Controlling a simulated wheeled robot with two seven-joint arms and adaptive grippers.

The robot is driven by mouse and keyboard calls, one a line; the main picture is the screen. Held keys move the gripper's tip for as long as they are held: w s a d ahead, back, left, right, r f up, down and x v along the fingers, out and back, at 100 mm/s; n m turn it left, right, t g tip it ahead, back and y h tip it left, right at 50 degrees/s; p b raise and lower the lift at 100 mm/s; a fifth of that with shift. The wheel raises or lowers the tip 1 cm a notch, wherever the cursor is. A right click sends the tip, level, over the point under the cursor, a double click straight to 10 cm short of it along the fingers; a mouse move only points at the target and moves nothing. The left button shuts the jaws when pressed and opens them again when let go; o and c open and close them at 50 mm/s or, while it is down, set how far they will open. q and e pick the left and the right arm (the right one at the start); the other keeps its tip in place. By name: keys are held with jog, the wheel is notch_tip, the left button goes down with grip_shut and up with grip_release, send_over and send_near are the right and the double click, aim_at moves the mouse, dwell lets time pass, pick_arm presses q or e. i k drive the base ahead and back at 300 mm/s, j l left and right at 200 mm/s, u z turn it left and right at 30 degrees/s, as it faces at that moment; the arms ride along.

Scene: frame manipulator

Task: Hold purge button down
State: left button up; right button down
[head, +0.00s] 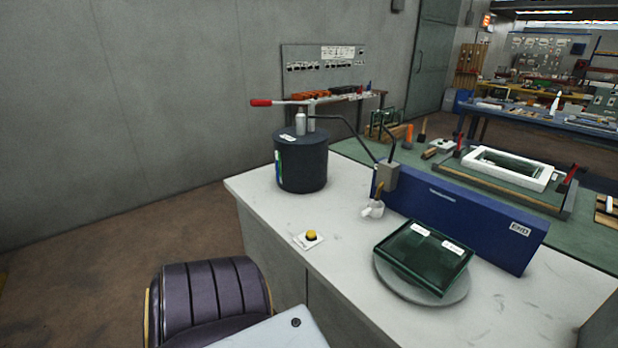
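A yellow round button (311,235) sits on a small white plate (303,243) on the near left part of the white counter. I take it to be the purge button; its label cannot be read. It stands uncovered, with nothing touching it. Neither my left nor my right gripper shows in the head view. A light grey panel at the bottom edge seems to be part of my own body.
On the white counter (262,195) stand a dark drum (302,165) with a red-handled lever (262,102), a white nozzle cup (374,209), a blue box (460,225) and a green frame (424,258) on a grey disc (455,296). A dark chair (210,295) stands in front.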

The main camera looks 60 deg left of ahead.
aim_at(310, 233)
jog(key=u, duration=0.45)
jog(key=k+u, duration=0.1)
jog(key=u, duration=0.4)
jog(key=j+u, duration=0.1)
jog(key=u, duration=0.35)
jog(key=k+u, duration=0.1)
jog(key=u, duration=0.4)
